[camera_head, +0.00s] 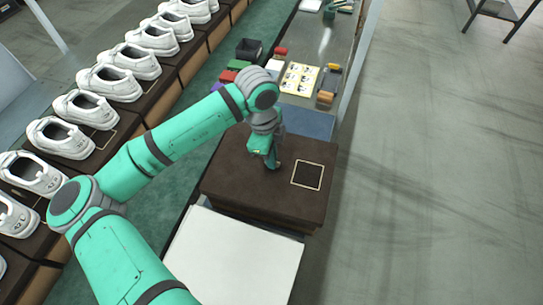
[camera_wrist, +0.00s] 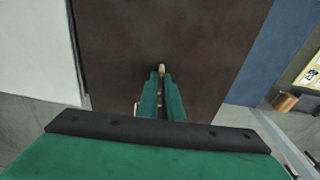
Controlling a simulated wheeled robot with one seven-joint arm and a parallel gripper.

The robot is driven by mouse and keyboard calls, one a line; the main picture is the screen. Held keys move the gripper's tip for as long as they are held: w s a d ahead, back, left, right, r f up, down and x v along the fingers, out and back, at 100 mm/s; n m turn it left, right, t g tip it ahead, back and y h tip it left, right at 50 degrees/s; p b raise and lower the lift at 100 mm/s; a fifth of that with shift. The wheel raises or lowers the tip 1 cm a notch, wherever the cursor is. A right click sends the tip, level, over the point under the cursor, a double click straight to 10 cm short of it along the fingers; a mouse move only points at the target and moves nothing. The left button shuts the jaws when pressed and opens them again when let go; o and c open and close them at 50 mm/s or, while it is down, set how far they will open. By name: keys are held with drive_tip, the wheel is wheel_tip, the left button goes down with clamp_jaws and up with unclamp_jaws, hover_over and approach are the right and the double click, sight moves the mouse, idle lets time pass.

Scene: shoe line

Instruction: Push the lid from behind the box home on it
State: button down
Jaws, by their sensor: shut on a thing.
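The dark brown lid (camera_head: 230,178) lies over the box (camera_head: 316,222), with a pale-outlined square on its top right. Little of the box shows below the lid's rim, and I cannot tell whether the lid is fully seated. My gripper (camera_head: 273,166) points down at the lid's top, left of the square. In the wrist view my gripper (camera_wrist: 161,74) has its two green fingers close together over the brown lid (camera_wrist: 205,45). A small tan piece (camera_wrist: 162,68) shows at the fingertips, and they are shut on it. Whether it touches the lid is unclear.
A white panel (camera_head: 235,255) lies in front of the box. A blue mat (camera_head: 308,122), a yellow card sheet (camera_head: 299,78) and small coloured items lie behind it. White shoes (camera_head: 130,60) on brown boxes line the left. Open floor (camera_head: 440,180) is at right.

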drive_tip(key=shift+f, duration=0.95)
idle(0.3)
drive_tip(key=c, duration=1.8)
unclamp_jaws()
drive_tip(key=shift+c, duration=0.2)
wheel_tip(320, 180, up, 11)
drive_tip(key=a, duration=0.1)
drive_tip(key=shift+w+a, duration=0.15)
